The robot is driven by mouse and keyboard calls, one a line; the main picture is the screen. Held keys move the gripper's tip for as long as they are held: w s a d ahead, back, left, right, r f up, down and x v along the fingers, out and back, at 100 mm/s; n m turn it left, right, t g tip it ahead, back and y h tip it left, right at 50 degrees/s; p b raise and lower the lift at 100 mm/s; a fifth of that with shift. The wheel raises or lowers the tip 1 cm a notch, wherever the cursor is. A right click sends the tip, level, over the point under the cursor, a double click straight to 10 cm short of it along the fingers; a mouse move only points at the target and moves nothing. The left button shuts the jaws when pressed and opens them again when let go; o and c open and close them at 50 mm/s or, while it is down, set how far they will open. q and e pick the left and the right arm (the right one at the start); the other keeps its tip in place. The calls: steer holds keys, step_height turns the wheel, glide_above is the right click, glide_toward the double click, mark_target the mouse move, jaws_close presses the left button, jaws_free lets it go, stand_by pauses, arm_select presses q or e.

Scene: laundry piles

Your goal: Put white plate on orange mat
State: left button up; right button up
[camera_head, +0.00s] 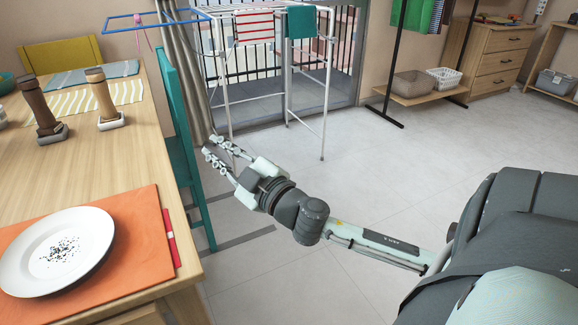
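A round white plate (92,250) lies flat on the orange mat (140,235) at the near left of the wooden table. Dark specks are scattered on the middle of the plate. The plate's far left rim reaches the picture edge, so I cannot see all of the mat there. My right gripper (210,147) is out over the floor, to the right of the table and beyond the plate. Its two fingers are apart with nothing between them. My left gripper is not in view.
A red strip (169,237) lies along the mat's right edge. Two wooden mills, one dark (40,108) and one light (102,95), stand farther back on the table. A teal chair (183,150) stands against the table's right side.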

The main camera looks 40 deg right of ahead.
steer(key=s+d+f+m+g+h, duration=0.2)
steer(key=s+f+g, duration=0.1)
steer(key=f, duration=0.5)
steer(key=s+d+f+m+g+h, duration=0.1)
steer(key=s+d+f+m+g, duration=0.15)
steer(key=f, duration=0.55)
steer(key=s+d+f+m+g+h, duration=0.1)
steer(key=s+f+m+g+h, duration=0.2)
steer(key=f, duration=0.6)
steer(key=s+a+f+g+y, duration=0.2)
steer(key=s+a+f+g, duration=0.2)
steer(key=s+f, duration=0.2)
steer(key=s+a+f+g+y, duration=0.2)
steer(key=s+a+f+g, duration=0.2)
steer(key=s+f, duration=0.2)
steer(key=shift+s+f, duration=0.3)
steer(key=shift+s, duration=0.75)
steer(key=shift+f, duration=0.15)
